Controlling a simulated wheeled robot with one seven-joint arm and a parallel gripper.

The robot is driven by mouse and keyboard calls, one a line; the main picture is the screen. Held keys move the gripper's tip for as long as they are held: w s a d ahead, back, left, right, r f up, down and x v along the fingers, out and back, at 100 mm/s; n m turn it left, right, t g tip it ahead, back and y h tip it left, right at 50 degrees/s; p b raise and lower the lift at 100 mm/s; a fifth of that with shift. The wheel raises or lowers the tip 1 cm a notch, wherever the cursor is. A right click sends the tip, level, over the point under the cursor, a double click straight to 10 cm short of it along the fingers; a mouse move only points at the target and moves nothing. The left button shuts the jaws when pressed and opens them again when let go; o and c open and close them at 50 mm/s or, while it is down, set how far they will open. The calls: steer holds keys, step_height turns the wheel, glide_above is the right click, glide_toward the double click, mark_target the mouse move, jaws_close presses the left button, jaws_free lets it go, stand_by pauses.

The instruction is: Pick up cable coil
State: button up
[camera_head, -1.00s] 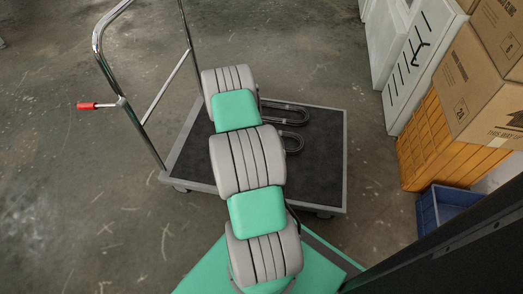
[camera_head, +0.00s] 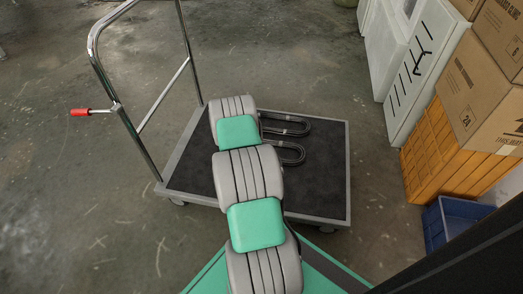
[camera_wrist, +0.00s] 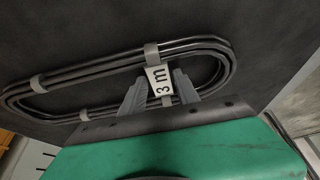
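A black cable coil (camera_wrist: 60,85) lies as a long flat loop on a dark mat, bound with grey ties and bearing a white "3 m" label (camera_wrist: 160,80). My gripper (camera_wrist: 158,88) points at the near side of this coil in the wrist view. Its two grey fingers are apart, with the label between them. I cannot tell whether they touch the cable. In the head view, two black cable loops show on the trolley, an upper one (camera_head: 290,124) and a lower one (camera_head: 292,153). My arm covers part of both and hides the gripper.
The trolley (camera_head: 348,175) has a dark deck, a grey rim and a tall metal handle (camera_head: 92,45) at left. Cartons (camera_head: 480,90), an orange crate (camera_head: 440,150) and a blue bin (camera_head: 445,220) stand at right.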

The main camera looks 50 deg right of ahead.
jaws_close()
stand_by(0.3)
steer(key=shift+r, duration=0.1)
steer(key=shift+r, duration=0.15)
step_height(320, 180, up, 4)
steer(key=p, duration=0.3)
steer(key=s+a+r+p, duration=0.7)
steer(key=s+a+r, duration=0.1)
steer(key=s+a, duration=0.1)
steer(key=shift+s+a+r, duration=0.2)
steer(key=shift+s+r, duration=0.1)
steer(key=shift+s, duration=0.35)
